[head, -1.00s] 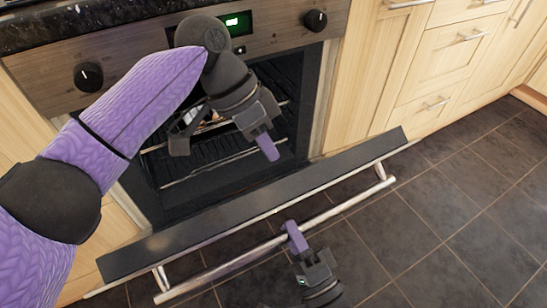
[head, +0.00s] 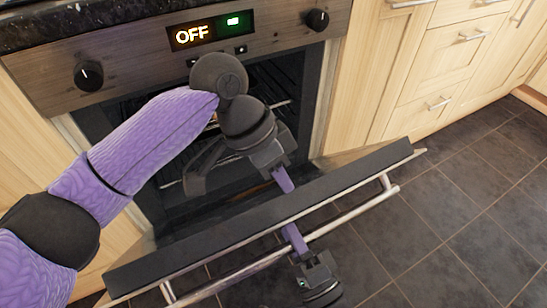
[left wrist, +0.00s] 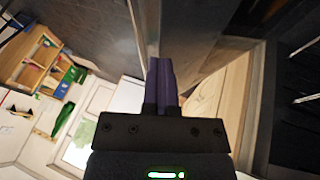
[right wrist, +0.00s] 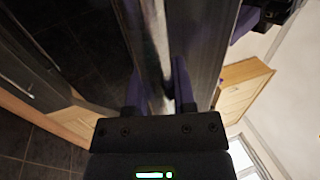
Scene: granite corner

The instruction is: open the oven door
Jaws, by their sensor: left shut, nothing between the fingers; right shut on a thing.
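The oven door (head: 260,210) is tilted partly open, hinged at the bottom, with its dark top edge toward me. A silver bar handle (head: 350,213) runs along its outer side. My right gripper (head: 293,236) is shut on the handle; the handle (right wrist: 155,45) passes between its fingers in the right wrist view. My left gripper (head: 284,180) is shut and empty, at the inner side of the door near its top edge. Its purple fingers (left wrist: 160,80) are together in the left wrist view. Whether they touch the door I cannot tell. The oven cavity (head: 275,85) is partly hidden by my left arm.
The control panel (head: 150,45) above has two knobs and a display reading OFF. Pale wooden cabinets and drawers (head: 440,70) stand to the right. Dark floor tiles (head: 450,210) in front and to the right are clear.

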